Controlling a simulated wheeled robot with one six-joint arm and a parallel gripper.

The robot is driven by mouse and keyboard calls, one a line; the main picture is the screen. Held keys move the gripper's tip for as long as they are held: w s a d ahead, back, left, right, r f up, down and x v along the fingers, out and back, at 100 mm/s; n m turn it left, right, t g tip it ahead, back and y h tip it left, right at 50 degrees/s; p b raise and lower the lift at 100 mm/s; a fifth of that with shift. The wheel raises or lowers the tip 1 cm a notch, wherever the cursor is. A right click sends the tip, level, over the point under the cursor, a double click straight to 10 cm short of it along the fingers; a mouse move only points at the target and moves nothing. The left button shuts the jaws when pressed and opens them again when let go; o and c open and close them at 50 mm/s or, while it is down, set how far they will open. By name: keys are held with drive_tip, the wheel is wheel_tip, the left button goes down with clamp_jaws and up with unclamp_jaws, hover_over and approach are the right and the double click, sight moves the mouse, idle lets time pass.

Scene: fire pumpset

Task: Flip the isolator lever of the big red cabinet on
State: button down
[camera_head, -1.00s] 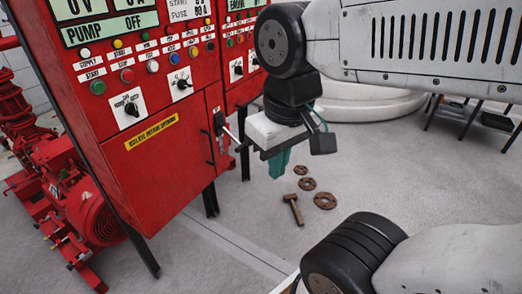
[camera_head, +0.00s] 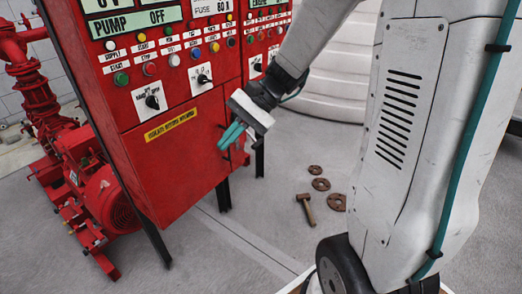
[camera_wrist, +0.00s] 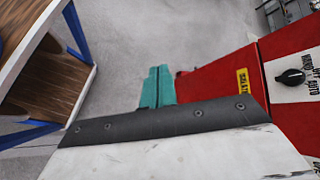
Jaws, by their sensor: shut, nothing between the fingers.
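The big red cabinet (camera_head: 170,165) stands at the left in the head view, with a PUMP OFF display, buttons and rotary knobs on its front. In the wrist view its red face (camera_wrist: 290,120) shows at the right. My gripper (camera_head: 230,138) is at the right edge of the cabinet's lower door, teal fingers together and empty, pointing down and left. The shut fingers (camera_wrist: 157,87) also show in the wrist view, left of the cabinet's red edge. The isolator lever is hidden behind my gripper; I cannot tell its position or whether the fingers touch it.
A hammer (camera_head: 306,208) and several rusty discs (camera_head: 321,184) lie on the grey floor. A red pump (camera_head: 100,200) stands left of the cabinet. A wooden shelf with blue legs (camera_wrist: 50,85) is at the left in the wrist view.

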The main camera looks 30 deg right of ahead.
drive_tip(key=w+d+f+m+t+y, duration=0.3)
drive_tip(key=w+d+f+m+t, duration=0.2)
drive_tip(key=w+d+f+m, duration=0.4)
drive_tip(key=m+t+h, duration=0.8)
drive_tip(key=m+t, duration=0.2)
drive_tip(key=m, duration=0.3)
approach(250, 135)
drive_tip(key=s+d+f, duration=0.2)
drive_tip(key=s+f, duration=0.2)
drive_tip(key=f, duration=0.5)
drive_tip(key=shift+s+f, duration=0.2)
drive_tip(key=shift+d, duration=0.1)
drive_tip(key=x, duration=1)
drive_tip(key=shift+s+d+r, duration=0.1)
drive_tip(key=shift+s+r, duration=0.1)
drive_tip(key=shift+r, duration=0.85)
drive_tip(key=shift+s+r, duration=0.15)
drive_tip(key=shift+r, duration=0.9)
